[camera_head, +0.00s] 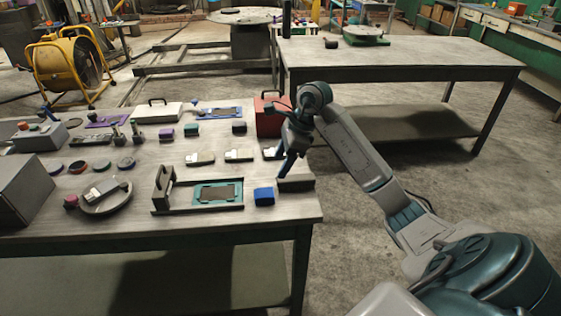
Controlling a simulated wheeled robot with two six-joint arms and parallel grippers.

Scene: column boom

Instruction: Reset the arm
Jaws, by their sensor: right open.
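My right arm comes in from the lower right and reaches up and left to the right edge of the near table (180,215). My right gripper (284,172) is open and points down at the table's right edge. My left gripper is not in view.
A red box (267,118) stands right behind my right gripper. A dark fixture holds a green board (217,194). A round dish (106,198) and several small parts fill the table. A second table (400,62) stands behind. Bare floor (440,190) lies between.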

